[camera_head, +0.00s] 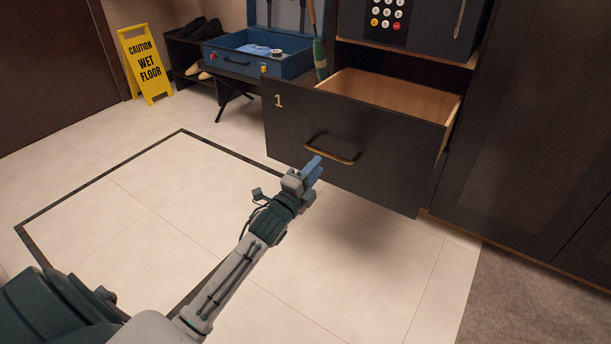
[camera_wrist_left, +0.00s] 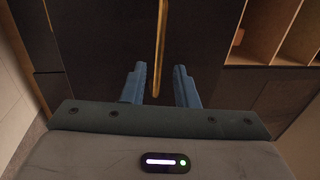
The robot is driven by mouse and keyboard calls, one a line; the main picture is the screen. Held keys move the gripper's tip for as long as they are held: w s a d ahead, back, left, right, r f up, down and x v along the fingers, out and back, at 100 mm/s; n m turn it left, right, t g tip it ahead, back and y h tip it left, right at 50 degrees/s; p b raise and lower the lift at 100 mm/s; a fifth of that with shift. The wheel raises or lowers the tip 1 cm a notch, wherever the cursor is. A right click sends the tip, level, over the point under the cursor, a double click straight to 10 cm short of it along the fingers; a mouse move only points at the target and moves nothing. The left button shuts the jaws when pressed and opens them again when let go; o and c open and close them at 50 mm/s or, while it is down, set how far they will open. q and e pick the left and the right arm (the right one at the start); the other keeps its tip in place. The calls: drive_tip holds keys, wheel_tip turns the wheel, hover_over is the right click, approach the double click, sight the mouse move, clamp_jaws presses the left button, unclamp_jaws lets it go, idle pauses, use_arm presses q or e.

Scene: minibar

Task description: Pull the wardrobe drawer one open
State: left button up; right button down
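The dark wardrobe drawer marked 1 (camera_head: 365,165) is pulled out, and its empty-looking wooden inside shows from above. Its brass bar handle (camera_head: 333,152) runs across the front. My left gripper (camera_head: 316,166) is in front of the drawer, by the left end of the handle. In the left wrist view the handle (camera_wrist_left: 160,45) lies lengthwise in line with the gap between my two blue fingers (camera_wrist_left: 159,78). The fingers are apart, with space on both sides of the handle, so the gripper is open. My right gripper is in neither view.
A black safe with a keypad (camera_head: 387,14) sits above the drawer. An open blue case (camera_head: 258,55) stands on a folding rack to the left. A yellow wet floor sign (camera_head: 145,65) and a shoe shelf (camera_head: 183,54) are farther back. The tiled floor before the drawer is clear.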

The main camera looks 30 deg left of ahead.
use_arm(q)
drive_tip(key=s, duration=0.2)
drive_tip(key=s+f+b, duration=0.1)
drive_tip(key=s, duration=0.1)
drive_tip(key=shift+s+a, duration=0.1)
drive_tip(key=shift+s, duration=0.1)
idle(0.5)
